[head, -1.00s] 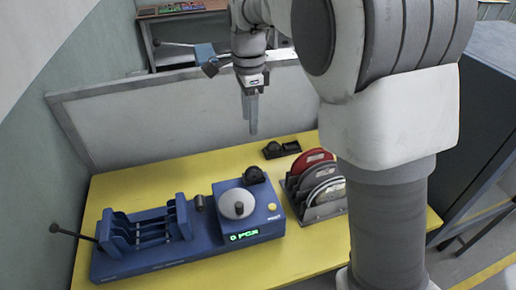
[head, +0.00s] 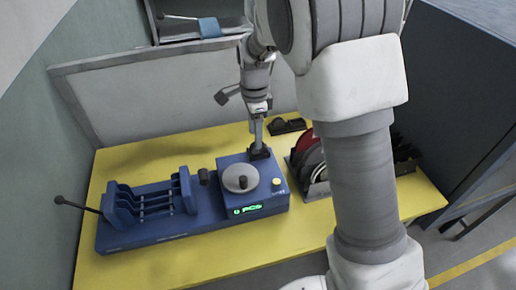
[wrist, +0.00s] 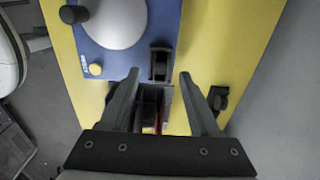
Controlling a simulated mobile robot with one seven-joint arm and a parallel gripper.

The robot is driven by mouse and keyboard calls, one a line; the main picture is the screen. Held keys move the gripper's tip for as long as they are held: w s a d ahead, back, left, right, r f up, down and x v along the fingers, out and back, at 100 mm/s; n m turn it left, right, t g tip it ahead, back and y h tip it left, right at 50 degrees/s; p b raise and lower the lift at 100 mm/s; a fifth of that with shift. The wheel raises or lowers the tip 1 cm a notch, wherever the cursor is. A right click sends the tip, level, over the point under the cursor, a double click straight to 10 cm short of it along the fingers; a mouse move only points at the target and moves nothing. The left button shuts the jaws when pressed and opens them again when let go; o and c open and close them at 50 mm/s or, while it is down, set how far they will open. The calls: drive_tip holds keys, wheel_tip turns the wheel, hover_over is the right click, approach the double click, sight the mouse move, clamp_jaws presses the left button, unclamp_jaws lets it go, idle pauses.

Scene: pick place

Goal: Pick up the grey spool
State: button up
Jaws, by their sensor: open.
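A light grey round pan (head: 240,179) is on the machine. A rack of upright discs (head: 310,165) stands to its right, partly hidden by my arm. A black holder (head: 288,126) lies behind. The yellow table (head: 185,262) is clear in front.

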sight(254, 152)
wheel_tip(254, 152, down, 3)
drive_tip(key=shift+w+f, duration=0.1)
drive_tip(key=shift+f, duration=0.1)
clamp_jaws()
